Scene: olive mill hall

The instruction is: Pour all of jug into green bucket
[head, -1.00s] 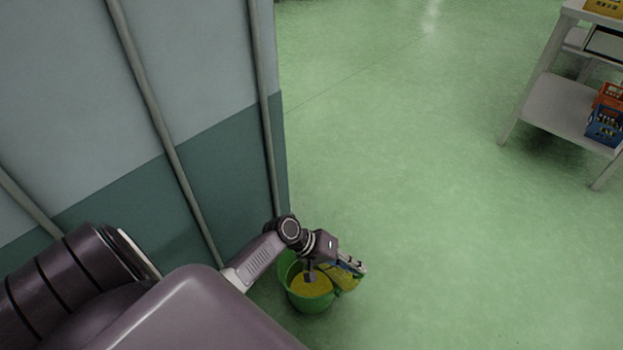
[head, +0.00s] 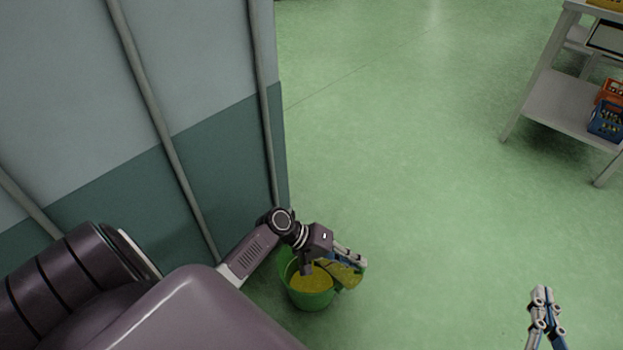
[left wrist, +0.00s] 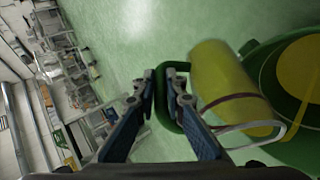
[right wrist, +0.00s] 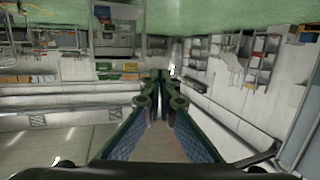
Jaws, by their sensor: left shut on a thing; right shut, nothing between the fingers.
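The green bucket (head: 312,299) stands on the floor beside the wall corner, with yellow liquid inside. It also shows at the right edge of the left wrist view (left wrist: 258,62). The jug (head: 347,276) has a yellow body and a green handle and lies tipped over at the bucket's right rim. In the left wrist view the jug (left wrist: 222,78) is beside the bucket. My left gripper (head: 352,258) is shut on the jug's handle (left wrist: 191,125). Whether liquid is flowing cannot be seen. My right gripper (head: 541,291) is shut and empty, away to the right of the bucket.
A grey and teal wall (head: 190,170) with vertical pipes rises just left of the bucket. A white shelf (head: 560,105) with an orange crate (head: 612,91) and a blue crate (head: 606,121) stands at the upper right. The green floor between is clear.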

